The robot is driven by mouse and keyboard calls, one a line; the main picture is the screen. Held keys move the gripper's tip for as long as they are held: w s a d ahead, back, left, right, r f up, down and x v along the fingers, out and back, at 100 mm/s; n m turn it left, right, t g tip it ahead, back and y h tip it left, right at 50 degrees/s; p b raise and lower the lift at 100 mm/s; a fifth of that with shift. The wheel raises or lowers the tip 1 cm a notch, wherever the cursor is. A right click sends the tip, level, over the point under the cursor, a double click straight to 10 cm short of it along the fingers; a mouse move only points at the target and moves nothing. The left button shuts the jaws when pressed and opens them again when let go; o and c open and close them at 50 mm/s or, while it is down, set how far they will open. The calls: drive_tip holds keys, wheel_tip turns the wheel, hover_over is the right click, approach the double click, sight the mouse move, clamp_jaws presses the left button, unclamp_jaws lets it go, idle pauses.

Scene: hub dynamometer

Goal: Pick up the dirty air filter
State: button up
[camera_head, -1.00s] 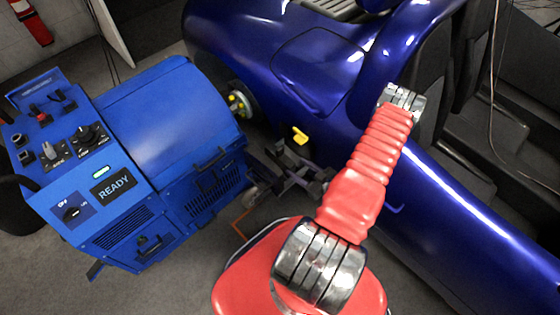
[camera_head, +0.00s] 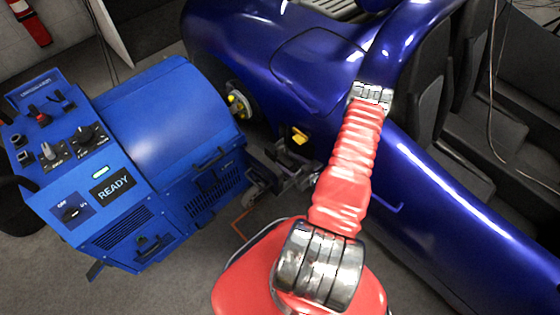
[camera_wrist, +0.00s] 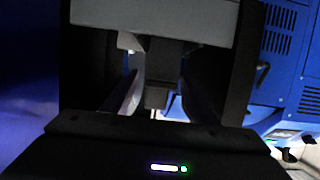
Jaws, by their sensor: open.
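I cannot make out a dirty air filter in either view. My gripper (camera_wrist: 157,100) shows in the wrist view, dark and blurred, with its jaws apart. A grey block with a dark underside spans the top of that view; I cannot tell whether it is part of me. In the head view my red arm reaches up in front of the blue car (camera_head: 300,70), and its far end hides the gripper.
A blue dynamometer (camera_head: 160,115) with a READY display (camera_head: 113,187) stands at left, close to the car. A yellow part (camera_head: 299,135) shows by the car's side. A red extinguisher (camera_head: 31,22) hangs on the back wall. Grey floor (camera_head: 180,285) is clear in front.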

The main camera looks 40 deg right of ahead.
sight(280, 156)
drive_tip(key=shift+x, duration=2.55)
drive_tip(key=c, duration=1.3)
drive_tip(key=shift+d+r, duration=0.1)
wheel_tip(280, 156, up, 18)
drive_tip(key=shift+f, duration=0.1)
